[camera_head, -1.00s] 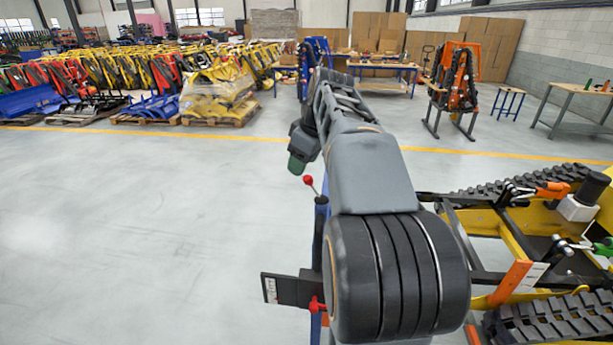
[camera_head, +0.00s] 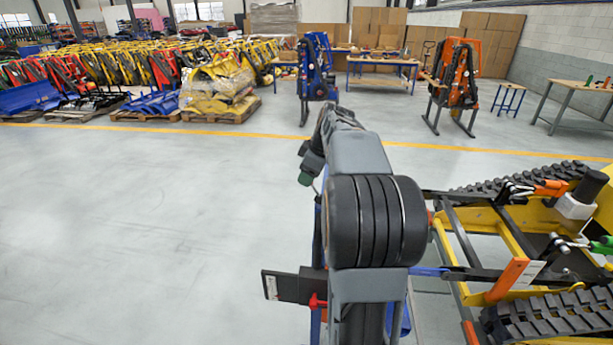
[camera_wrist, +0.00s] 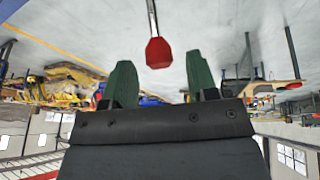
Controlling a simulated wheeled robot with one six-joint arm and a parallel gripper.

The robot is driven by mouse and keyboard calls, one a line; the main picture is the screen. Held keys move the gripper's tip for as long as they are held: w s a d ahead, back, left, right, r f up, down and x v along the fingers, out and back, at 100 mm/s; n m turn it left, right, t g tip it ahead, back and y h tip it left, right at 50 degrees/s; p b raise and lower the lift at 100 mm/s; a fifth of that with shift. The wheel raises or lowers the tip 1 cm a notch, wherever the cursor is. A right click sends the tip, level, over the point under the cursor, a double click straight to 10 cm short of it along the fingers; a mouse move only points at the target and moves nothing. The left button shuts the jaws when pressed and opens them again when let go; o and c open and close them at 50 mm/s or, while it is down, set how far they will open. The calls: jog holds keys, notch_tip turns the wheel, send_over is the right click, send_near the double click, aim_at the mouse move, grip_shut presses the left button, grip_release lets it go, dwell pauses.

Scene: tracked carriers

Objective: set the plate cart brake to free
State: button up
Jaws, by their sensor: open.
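My gripper (camera_head: 305,178) has green fingers and is open in the wrist view, with a red knob (camera_wrist: 158,53) on a thin metal rod between the lines of the two fingers. The knob lies at about the fingertips, and I see no finger touching it. In the head view the knob is hidden behind my gripper and arm. Below stands the blue plate cart (camera_head: 318,235), largely covered by my arm. A black plate (camera_head: 291,287) with a red clamp (camera_head: 317,302) sticks out to its left. I cannot read any brake marking.
A yellow tracked carrier (camera_head: 510,240) with black tracks stands close on the right, tools lying on it. Open grey floor lies to the left. Blue and orange racks (camera_head: 457,85) and workbenches (camera_head: 383,72) are far behind.

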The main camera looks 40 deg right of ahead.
jog(key=shift+x, duration=1.15)
grip_shut()
